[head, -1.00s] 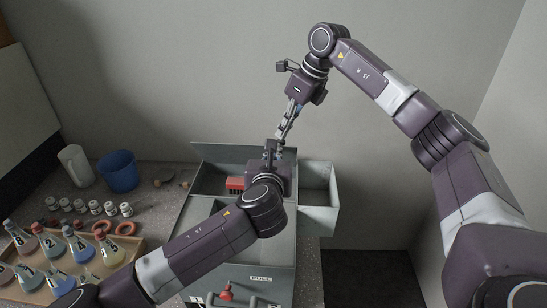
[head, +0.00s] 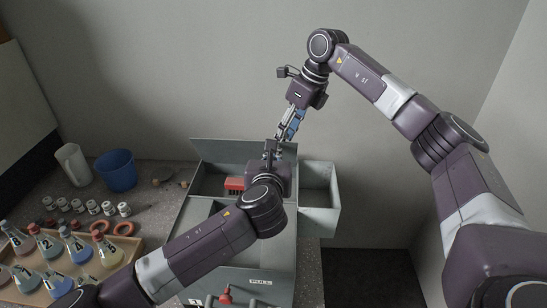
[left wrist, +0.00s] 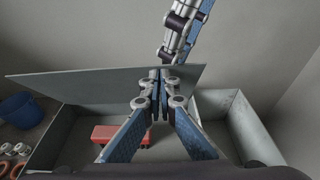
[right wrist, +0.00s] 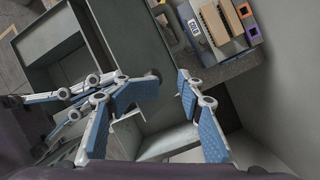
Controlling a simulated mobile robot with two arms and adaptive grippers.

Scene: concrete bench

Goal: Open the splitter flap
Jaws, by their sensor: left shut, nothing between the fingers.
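A grey box (head: 205,232) stands on the bench with its top open. A thin grey panel stands along its back edge (head: 225,150) and crosses the left wrist view (left wrist: 70,85). I cannot tell whether this panel is the splitter flap. My left gripper (head: 271,148) is over the box's back part; its fingertips (left wrist: 160,76) are together and empty, close to the panel's top edge. My right gripper (head: 281,137) is just above and beyond it. In the right wrist view its fingers (right wrist: 165,92) are spread with nothing between them. My left arm hides part of the box.
A red block (head: 234,183) lies inside the box. An open grey bin (head: 320,198) adjoins its right side. A drawer front marked PULL (head: 255,282) faces me. Flasks in a wooden tray (head: 115,278), a blue bucket (head: 117,172) and a white cup (head: 74,165) stand left.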

